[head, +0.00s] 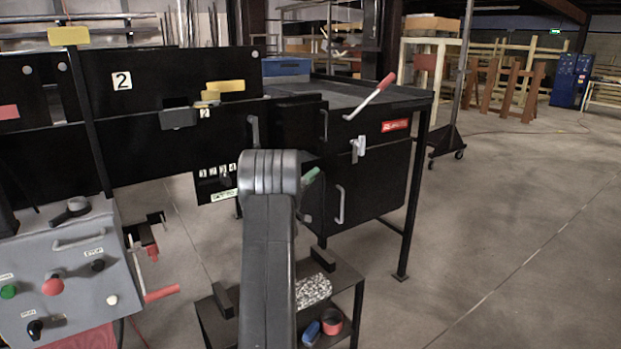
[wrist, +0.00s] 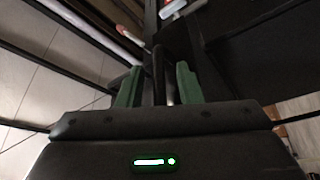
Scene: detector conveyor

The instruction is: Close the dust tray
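My gripper (wrist: 157,88) shows two green fingers standing apart in the wrist view. A dark upright bar (wrist: 158,72) shows between them; I cannot tell whether the fingers touch it. In the head view my arm hides most of the gripper, and one green finger (head: 312,175) shows beside the black cabinet under the table. A dark panel (head: 314,202) sits low at the cabinet's left, partly behind my arm. It may be the dust tray, but I cannot be sure, nor tell how far out it stands.
The cabinet door (head: 375,185) has a pale handle (head: 340,205). A red-handled lever (head: 372,96) rises above the table. A low stand (head: 345,275) holds a speckled block (head: 312,291). A grey control box (head: 70,270) stands at left.

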